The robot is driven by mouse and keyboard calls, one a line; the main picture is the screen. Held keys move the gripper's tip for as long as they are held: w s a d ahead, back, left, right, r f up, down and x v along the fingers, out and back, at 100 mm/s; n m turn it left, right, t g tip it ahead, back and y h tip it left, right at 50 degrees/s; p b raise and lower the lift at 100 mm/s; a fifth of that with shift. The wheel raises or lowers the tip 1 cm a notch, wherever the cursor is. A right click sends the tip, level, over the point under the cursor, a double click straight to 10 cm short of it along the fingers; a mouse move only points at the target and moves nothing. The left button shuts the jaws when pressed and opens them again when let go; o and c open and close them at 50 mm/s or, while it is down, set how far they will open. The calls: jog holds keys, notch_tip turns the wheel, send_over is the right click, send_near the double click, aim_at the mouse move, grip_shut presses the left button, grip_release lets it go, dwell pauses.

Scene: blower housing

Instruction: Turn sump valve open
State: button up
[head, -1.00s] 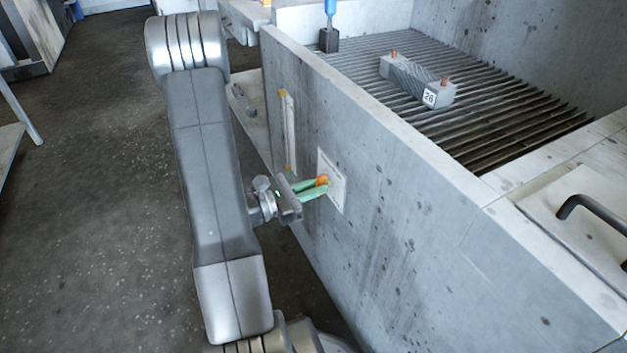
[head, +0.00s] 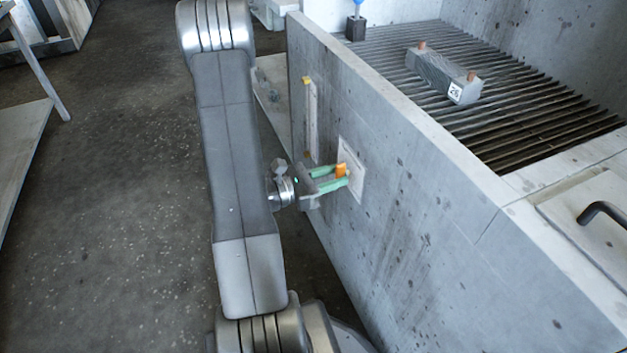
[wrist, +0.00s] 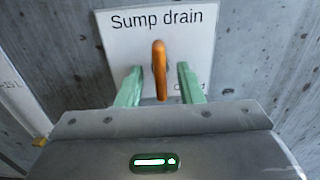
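The sump valve has an orange handle (wrist: 160,70) on a white plate (wrist: 112,48) marked "Sump drain". The plate (head: 357,188) is on the side of the concrete wall in the head view, with the handle (head: 341,170) in front of it. In the wrist view the handle runs up and down the picture. My gripper (wrist: 159,82) is open, with one green finger on each side of the handle and a visible gap to both. In the head view my gripper (head: 338,178) reaches the plate from the left. Small lettering low on the plate is partly hidden by a finger.
A narrow white strip with a yellow marker (head: 307,80) is on the wall left of the plate. Behind the wall lies a slatted grate (head: 510,112) bearing a grey block (head: 440,72) labelled 26. The floor (head: 120,200) left of my arm is clear.

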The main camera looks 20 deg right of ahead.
jog(key=s+a+p, duration=0.1)
jog(key=a+p, duration=0.1)
jog(key=a, duration=1.1)
jog(key=shift+a, duration=0.25)
jog(key=shift+d, duration=0.1)
dwell(0.3)
jog(key=shift+w+d+b, duration=0.15)
jog(key=shift+d+b, duration=0.2)
jog(key=shift+d, duration=1.8)
jog(key=shift+w+d+b, duration=0.15)
jog(key=shift+d+b, duration=0.15)
jog(key=shift+d, duration=1.8)
jog(key=shift+w+d+b, duration=0.15)
jog(key=shift+d+b, duration=0.2)
jog(key=shift+d, duration=1.8)
jog(key=shift+a, duration=0.15)
